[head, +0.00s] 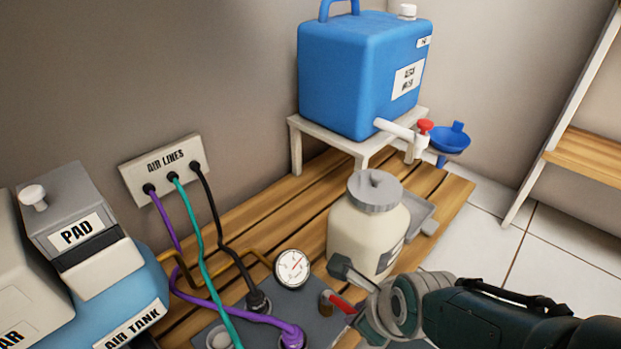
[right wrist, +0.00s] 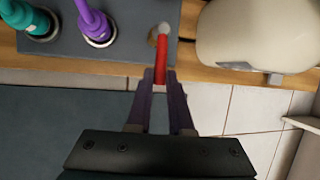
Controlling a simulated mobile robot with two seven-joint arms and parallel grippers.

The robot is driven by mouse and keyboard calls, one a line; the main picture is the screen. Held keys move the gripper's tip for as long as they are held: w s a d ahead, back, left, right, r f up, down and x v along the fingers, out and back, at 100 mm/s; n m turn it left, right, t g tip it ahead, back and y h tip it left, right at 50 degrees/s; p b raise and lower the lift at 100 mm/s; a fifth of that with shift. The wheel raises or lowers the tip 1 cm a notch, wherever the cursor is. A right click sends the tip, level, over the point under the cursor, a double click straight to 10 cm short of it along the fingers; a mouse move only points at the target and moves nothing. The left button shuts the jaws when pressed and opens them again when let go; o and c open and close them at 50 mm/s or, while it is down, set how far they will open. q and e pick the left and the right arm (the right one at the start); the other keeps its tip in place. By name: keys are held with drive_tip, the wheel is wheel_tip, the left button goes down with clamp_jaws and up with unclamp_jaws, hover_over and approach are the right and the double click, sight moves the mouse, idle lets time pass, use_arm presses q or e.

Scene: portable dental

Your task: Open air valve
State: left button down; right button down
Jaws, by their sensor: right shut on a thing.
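The air valve has a red lever handle (head: 341,303) beside a brass-coloured stem on a dark grey panel (head: 322,328), at the lower middle of the head view. The red handle also shows in the right wrist view (right wrist: 166,58), running from a grey pivot down to my fingertips. My right gripper (right wrist: 160,82) is shut on the near end of this handle. In the head view the right gripper (head: 358,314) reaches the handle from the right, and its fingers are partly hidden. My left gripper is not in view.
Purple, teal and black hoses run from the air lines plate (head: 165,166) to the panel, near a pressure gauge (head: 292,268). A cream jar (head: 362,236) stands close behind my right gripper. A blue water container (head: 352,75) stands farther back. The air tank (head: 125,300) is left.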

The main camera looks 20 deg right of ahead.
drive_tip(key=shift+s+f, duration=0.1)
idle(0.4)
drive_tip(key=c, duration=0.8)
unclamp_jaws()
drive_tip(key=shift+a, duration=0.1)
drive_tip(key=shift+r+p, duration=0.35)
drive_tip(key=shift+p+v, duration=4.7)
drive_tip(key=shift+p, duration=0.45)
